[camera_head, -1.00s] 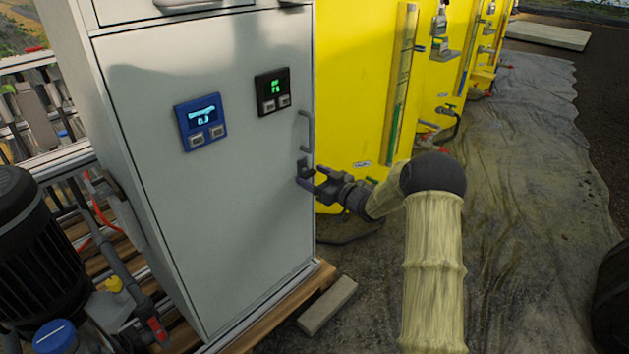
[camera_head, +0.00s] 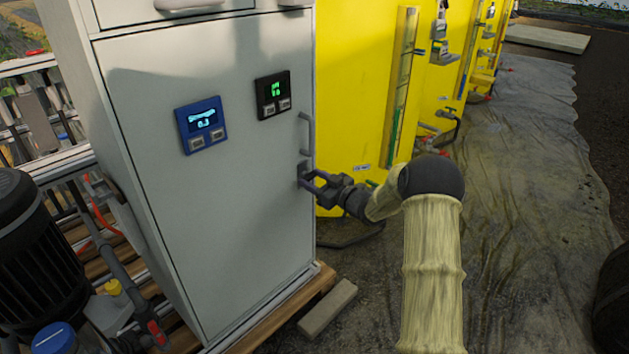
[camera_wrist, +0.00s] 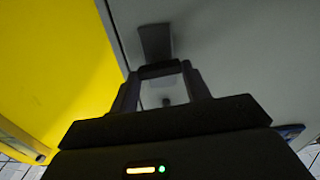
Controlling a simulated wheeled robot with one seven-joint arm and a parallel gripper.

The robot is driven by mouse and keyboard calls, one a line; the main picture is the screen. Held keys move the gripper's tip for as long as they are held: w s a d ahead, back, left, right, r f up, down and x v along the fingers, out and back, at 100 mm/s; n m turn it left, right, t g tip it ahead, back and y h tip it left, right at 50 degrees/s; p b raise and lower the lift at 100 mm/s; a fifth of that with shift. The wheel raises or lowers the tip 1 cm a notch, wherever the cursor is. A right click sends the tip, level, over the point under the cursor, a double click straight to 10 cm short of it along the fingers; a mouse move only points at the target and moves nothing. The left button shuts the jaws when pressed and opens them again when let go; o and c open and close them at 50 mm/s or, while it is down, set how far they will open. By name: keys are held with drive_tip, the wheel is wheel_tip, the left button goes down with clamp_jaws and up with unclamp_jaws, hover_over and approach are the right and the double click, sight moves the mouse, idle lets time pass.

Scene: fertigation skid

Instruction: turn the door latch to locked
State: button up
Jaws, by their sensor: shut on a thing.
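The grey cabinet door (camera_head: 215,200) is closed, with a bar handle (camera_head: 307,132) on its right edge. The small dark door latch (camera_head: 303,172) sits just below that handle. My gripper (camera_head: 312,184) reaches in from the right and is shut on the latch. In the wrist view, my gripper (camera_wrist: 163,72) has its fingertips at the latch against the grey door, and a dark plate (camera_wrist: 155,42) shows beyond them. The fingers partly hide the latch, so its exact angle is hard to tell.
A blue display (camera_head: 202,125) and a black display (camera_head: 273,94) are on the door. Yellow tanks (camera_head: 360,80) stand right of the cabinet. A black motor (camera_head: 40,240) is at the left. A loose block (camera_head: 328,308) lies on the ground in front.

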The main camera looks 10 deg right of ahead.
drive_tip(key=n, duration=0.2)
drive_tip(key=n+b, duration=0.1)
drive_tip(key=n, duration=0.1)
drive_tip(key=shift+s+a+f+n, duration=0.1)
drive_tip(key=shift+f+n, duration=0.05)
drive_tip(key=shift+n, duration=0.25)
drive_tip(key=n+b, duration=0.2)
drive_tip(key=n, duration=0.2)
drive_tip(key=shift+a+f, duration=0.1)
drive_tip(key=shift+n+b, duration=3.2)
drive_tip(key=shift+n, duration=1)
drive_tip(key=o, duration=1)
